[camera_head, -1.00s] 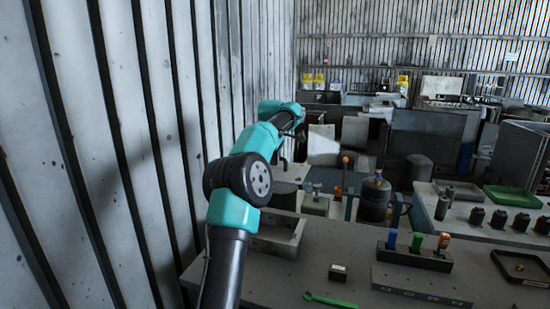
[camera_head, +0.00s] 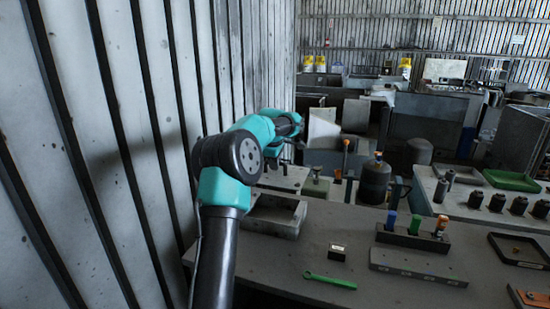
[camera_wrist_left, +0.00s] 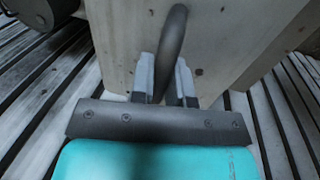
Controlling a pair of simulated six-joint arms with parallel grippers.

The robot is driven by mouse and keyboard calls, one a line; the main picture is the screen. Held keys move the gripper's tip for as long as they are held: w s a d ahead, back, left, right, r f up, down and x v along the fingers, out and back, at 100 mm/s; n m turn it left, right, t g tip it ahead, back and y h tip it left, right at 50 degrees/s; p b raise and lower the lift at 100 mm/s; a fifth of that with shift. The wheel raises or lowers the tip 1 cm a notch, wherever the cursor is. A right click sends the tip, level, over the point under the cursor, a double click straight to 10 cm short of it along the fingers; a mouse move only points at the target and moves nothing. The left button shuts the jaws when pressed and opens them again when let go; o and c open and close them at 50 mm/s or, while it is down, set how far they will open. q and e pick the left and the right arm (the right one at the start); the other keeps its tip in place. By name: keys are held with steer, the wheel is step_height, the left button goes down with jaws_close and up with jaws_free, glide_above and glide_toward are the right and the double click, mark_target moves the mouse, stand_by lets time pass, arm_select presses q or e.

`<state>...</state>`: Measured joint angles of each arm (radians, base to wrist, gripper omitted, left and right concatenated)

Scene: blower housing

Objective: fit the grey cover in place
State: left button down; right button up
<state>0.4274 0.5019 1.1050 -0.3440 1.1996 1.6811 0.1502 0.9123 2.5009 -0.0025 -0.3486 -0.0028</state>
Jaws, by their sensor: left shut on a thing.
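My left gripper (camera_wrist_left: 165,85) is shut on the dark curved handle (camera_wrist_left: 172,42) of a pale grey, spotted block-like cover (camera_wrist_left: 118,40), seen close up in the left wrist view. The handle runs up between the two fingers. The cover's far edges are cut off by the frame. In the head view my left gripper (camera_head: 300,140) is small and far out, beyond the worktable. A pale upright panel (camera_head: 322,128) shows just right of it; I cannot tell if this is the held cover. My right gripper is not in view.
A ribbed wall stands close along my left arm. The worktable (camera_head: 400,285) bears an open grey tray (camera_head: 275,215), a small dark box (camera_head: 337,253), a green wrench (camera_head: 330,281) and a rack (camera_head: 412,238) with coloured tools. A dark canister (camera_head: 374,180) stands beyond.

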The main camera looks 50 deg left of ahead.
mark_target(273, 176)
arm_select(q)
step_height(273, 176, down, 13)
steer(key=shift+s, duration=0.25)
stand_by(0.8)
steer(key=shift+d+f, duration=0.15)
steer(key=shift+f, duration=0.15)
stand_by(0.3)
steer(key=shift+s+d+f, duration=0.1)
steer(key=shift+s+d, duration=0.25)
steer(key=shift+s, duration=0.3)
stand_by(0.8)
steer(key=shift+f, duration=0.2)
steer(key=c, duration=1.4)
jaws_free()
steer(key=shift+w+f, duration=0.1)
steer(key=o, duration=0.9)
steer(key=shift+r, duration=4.05)
